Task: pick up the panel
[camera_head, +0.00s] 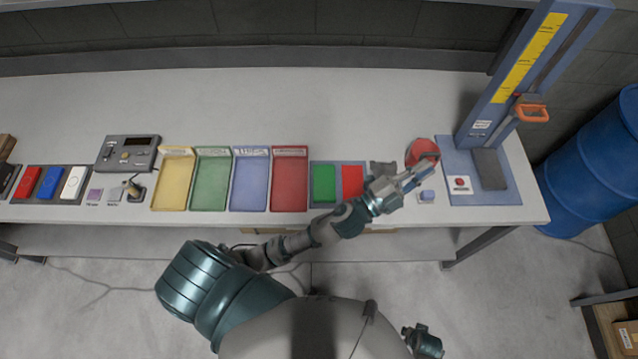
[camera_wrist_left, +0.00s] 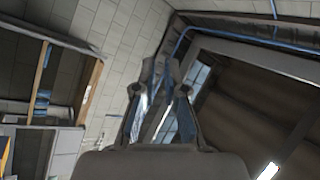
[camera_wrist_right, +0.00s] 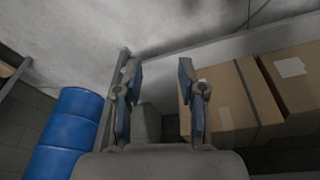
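I cannot tell for sure which thing is the panel. A grey flat box with knobs and a dark display (camera_head: 128,154) lies at the left of the bench in the head view. A green plate (camera_head: 324,184) and a red plate (camera_head: 352,180) lie side by side on a dark mat. My left gripper (camera_head: 420,172) is over the bench's right part, by a round red thing (camera_head: 422,151). Its fingers lean toward each other in the left wrist view (camera_wrist_left: 160,72); whether they hold anything is unclear. My right gripper (camera_wrist_right: 158,80) is open and empty.
Yellow (camera_head: 173,183), green (camera_head: 211,183), blue (camera_head: 250,183) and red (camera_head: 289,183) trays stand mid-bench. A blue stand with a yellow scale (camera_head: 530,55) rises at the right, beside a blue barrel (camera_head: 595,165). The back of the bench (camera_head: 300,105) is clear. Cardboard boxes (camera_wrist_right: 235,105) show in the right wrist view.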

